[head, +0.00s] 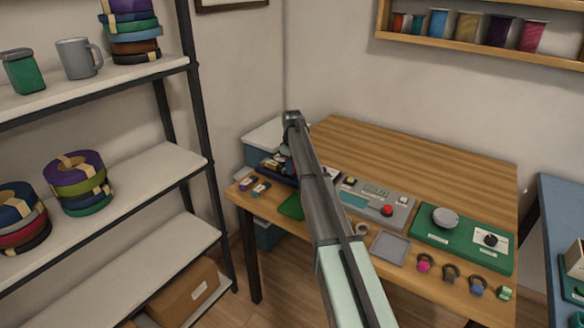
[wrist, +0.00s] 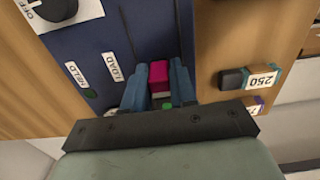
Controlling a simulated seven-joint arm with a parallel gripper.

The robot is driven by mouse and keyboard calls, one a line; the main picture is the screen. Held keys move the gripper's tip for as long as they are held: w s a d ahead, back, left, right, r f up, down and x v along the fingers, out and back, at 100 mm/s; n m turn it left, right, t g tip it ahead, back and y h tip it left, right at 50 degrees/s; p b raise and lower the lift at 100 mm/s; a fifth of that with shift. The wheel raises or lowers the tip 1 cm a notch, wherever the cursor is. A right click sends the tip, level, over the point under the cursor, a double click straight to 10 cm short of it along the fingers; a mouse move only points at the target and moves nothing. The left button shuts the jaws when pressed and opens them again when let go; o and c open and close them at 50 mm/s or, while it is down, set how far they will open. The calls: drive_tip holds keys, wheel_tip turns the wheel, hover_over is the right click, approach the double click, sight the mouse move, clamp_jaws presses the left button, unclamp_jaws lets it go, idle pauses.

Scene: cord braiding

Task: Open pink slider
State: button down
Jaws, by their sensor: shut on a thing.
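The pink slider (wrist: 158,72) is a small pink block with a pale lower part, on a dark blue panel (wrist: 95,45) in the wrist view. My gripper (wrist: 158,86) is shut on it, with one blue finger on each side. Labels reading HELD (wrist: 76,75) and LOAD (wrist: 114,67) are on the panel to the left of the fingers. A green spot shows just below the slider, between the fingers. In the head view my arm covers most of the panel, and the slider cannot be made out.
A black knob (wrist: 54,8) is at the panel's upper left. A block marked 250 (wrist: 262,78) lies on the wood right of the panel. In the head view, a grey console with a red button (head: 387,210) and a green board (head: 430,239) are farther right. The table's back (head: 400,150) is clear.

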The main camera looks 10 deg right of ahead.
idle(0.3)
drive_tip(key=shift+s+d, duration=1.75)
drive_tip(key=c, duration=1)
unclamp_jaws()
drive_tip(key=shift+o, duration=0.2)
drive_tip(key=shift+r, duration=0.1)
wheel_tip(320, 180, up, 14)
drive_tip(key=shift+f, duration=0.2)
